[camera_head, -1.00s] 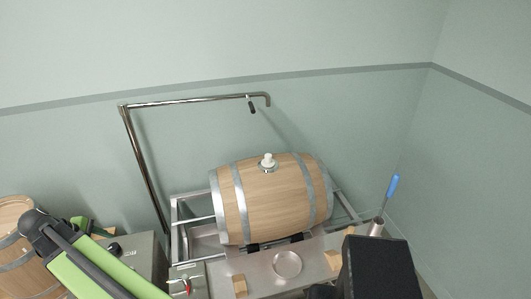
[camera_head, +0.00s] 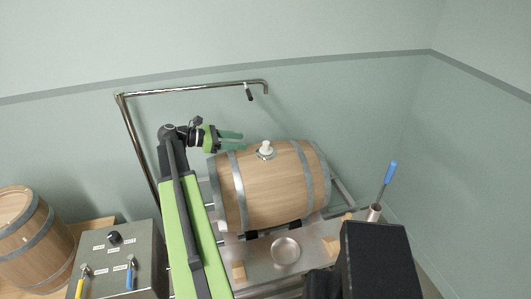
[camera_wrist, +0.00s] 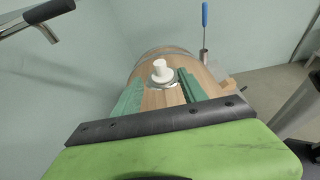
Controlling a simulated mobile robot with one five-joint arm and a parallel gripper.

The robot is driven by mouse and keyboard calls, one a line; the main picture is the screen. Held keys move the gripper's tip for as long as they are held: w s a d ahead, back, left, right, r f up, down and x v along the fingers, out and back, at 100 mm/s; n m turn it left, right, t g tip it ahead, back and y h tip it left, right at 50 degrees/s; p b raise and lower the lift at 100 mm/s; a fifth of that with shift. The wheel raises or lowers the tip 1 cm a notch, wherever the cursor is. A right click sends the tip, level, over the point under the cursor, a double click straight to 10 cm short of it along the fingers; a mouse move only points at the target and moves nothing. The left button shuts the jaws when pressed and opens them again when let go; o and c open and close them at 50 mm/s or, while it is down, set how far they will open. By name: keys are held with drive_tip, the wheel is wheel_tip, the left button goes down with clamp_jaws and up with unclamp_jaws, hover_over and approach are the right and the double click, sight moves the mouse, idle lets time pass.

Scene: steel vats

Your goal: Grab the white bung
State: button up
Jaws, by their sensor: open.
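The white bung (camera_head: 266,147) stands upright in a metal ring on top of a wooden barrel (camera_head: 275,190) lying on its side. In the wrist view the bung (camera_wrist: 161,70) is beyond the fingertips and roughly in line with the gap between them. My gripper (camera_head: 241,141) is open and empty, with green fingers pointing right towards the bung, over the barrel's left end. In the wrist view its fingers (camera_wrist: 160,85) lie on either side of the line to the bung, apart from it.
A steel pipe (camera_head: 190,92) with a spout arches behind the barrel. A control box (camera_head: 115,260) with coloured levers and another barrel (camera_head: 32,235) stand at left. A steel dish (camera_head: 285,250) sits in front. A blue-handled tool (camera_head: 388,178) stands in a holder at right.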

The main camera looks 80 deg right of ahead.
sight(265, 142)
drive_tip(key=b+x, duration=0.1)
drive_tip(key=x, duration=0.5)
drive_tip(key=shift+s+d, duration=0.1)
drive_tip(key=shift+s+d+f+b, duration=0.1)
drive_tip(key=shift+s+f+b, duration=0.15)
drive_tip(key=shift+f+b, duration=0.15)
drive_tip(key=b+x, duration=0.1)
drive_tip(key=x, duration=0.3)
drive_tip(key=shift+s+d+f+b, duration=0.15)
drive_tip(key=shift+f+b, duration=0.05)
drive_tip(key=shift+b, duration=0.1)
clamp_jaws()
